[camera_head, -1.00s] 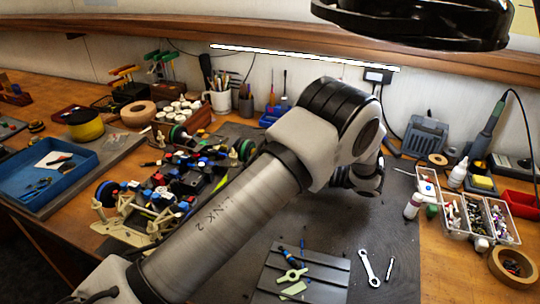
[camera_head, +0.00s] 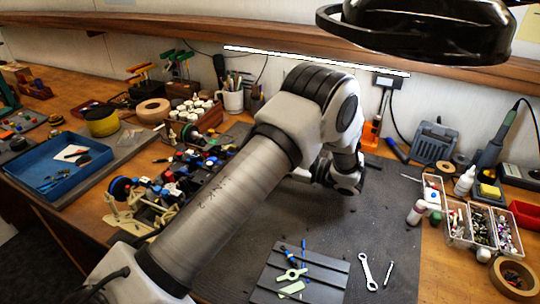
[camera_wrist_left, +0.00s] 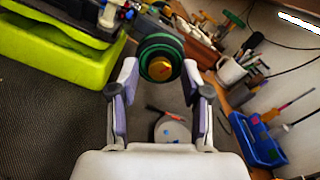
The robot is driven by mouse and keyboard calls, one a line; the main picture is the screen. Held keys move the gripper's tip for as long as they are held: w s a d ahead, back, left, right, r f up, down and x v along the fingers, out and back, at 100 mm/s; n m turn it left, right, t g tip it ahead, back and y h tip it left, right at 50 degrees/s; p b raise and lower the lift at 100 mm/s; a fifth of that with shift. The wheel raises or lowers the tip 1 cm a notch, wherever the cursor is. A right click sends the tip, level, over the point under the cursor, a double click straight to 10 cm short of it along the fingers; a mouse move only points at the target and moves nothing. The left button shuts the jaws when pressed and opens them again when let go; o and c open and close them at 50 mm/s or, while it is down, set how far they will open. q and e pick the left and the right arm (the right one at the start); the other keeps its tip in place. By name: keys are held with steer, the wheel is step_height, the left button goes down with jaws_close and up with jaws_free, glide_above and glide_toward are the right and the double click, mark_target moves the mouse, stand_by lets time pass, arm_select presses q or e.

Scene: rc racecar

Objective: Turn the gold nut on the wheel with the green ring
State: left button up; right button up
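The wheel with the green ring (camera_wrist_left: 161,50) is dark, with a round gold nut (camera_wrist_left: 160,68) at its centre, and sits near the top middle of the left wrist view. My left gripper (camera_wrist_left: 160,75) is open. Its two pale fingers with purple pads stand on either side of the nut, apart from it in the picture. I cannot tell the depth gap. In the head view the racecar (camera_head: 150,195) lies on the left of the mat, partly hidden by my left arm. My left fingers are hidden there. My right gripper is in neither view.
A blue bin (camera_wrist_left: 258,142) and white mug (camera_wrist_left: 230,70) stand right. A grooved dark tray (camera_head: 300,275) and wrench (camera_head: 367,270) lie on the mat, which has free room at right.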

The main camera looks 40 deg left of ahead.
arm_select(q)
jaws_close()
steer(key=n+b, duration=0.1)
steer(key=n, duration=0.1)
steer(key=n+b, duration=0.2)
steer(key=shift+f, duration=0.3)
steer(key=shift+r+n+b, duration=0.2)
steer(key=shift+n+b, duration=0.3)
steer(key=shift+n, duration=0.3)
steer(key=shift+r, duration=0.1)
steer(key=shift+o, duration=1.3)
jaws_free()
steer(key=shift+d, duration=0.1)
steer(key=v, duration=1.2)
steer(key=shift+w, duration=0.1)
